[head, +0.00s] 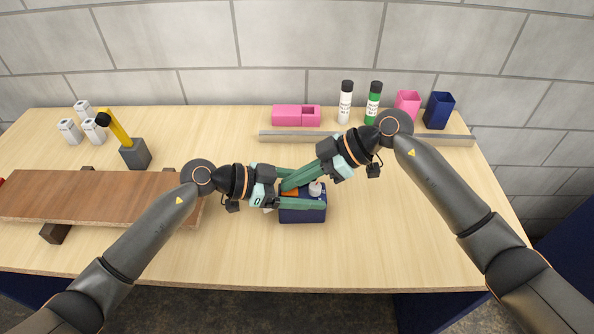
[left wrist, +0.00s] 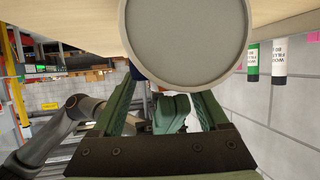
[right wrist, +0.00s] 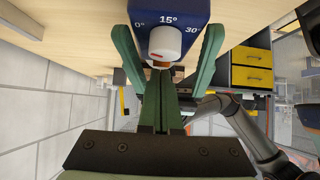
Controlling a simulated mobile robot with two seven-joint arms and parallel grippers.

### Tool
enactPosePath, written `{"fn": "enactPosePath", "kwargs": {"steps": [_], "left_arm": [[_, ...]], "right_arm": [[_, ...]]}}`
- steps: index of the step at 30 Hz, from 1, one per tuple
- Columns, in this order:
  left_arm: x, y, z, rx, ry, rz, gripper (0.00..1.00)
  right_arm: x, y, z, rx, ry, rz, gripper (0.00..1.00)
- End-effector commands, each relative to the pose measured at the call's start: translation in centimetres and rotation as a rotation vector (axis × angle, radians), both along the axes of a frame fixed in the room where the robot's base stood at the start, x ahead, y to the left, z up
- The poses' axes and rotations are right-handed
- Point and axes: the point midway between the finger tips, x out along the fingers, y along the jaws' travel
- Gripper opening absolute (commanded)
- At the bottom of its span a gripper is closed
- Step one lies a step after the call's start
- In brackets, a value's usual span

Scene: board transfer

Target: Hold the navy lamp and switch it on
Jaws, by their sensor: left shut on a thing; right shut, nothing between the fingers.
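The navy lamp body (head: 303,216) is a box on the table in front of me, with a white knob (head: 315,188) and an orange part (head: 290,193) on top. My left gripper (head: 308,188) is shut on it, one finger along each side. In the right wrist view the navy face (right wrist: 195,12) carries 0°, 15° and 30° marks around the white knob (right wrist: 165,42), which has a red mark. My right gripper (head: 285,187) is shut and empty, its tips over the orange part, close to the knob; contact is unclear. A round grey disc (left wrist: 187,40) blocks the left wrist view.
A brown board (head: 100,195) lies on supports at left. Behind it stand a yellow lever on a grey block (head: 135,153) and white canisters (head: 69,131). A rail (head: 300,136), pink box (head: 290,115), two bottles (head: 345,105) and cups (head: 438,110) line the back. The front right is clear.

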Motion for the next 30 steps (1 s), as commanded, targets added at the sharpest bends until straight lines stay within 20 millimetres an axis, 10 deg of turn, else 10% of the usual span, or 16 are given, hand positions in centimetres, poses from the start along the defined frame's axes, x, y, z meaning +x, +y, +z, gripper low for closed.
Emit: {"fn": "enactPosePath", "kwargs": {"steps": [30], "left_arm": [[-0.2, 0.1, -0.6, 0.008, 0.011, -0.001, 0.08]], "right_arm": [[-0.1, 1.6, -0.2, -0.005, 0.000, 0.001, 0.00]]}}
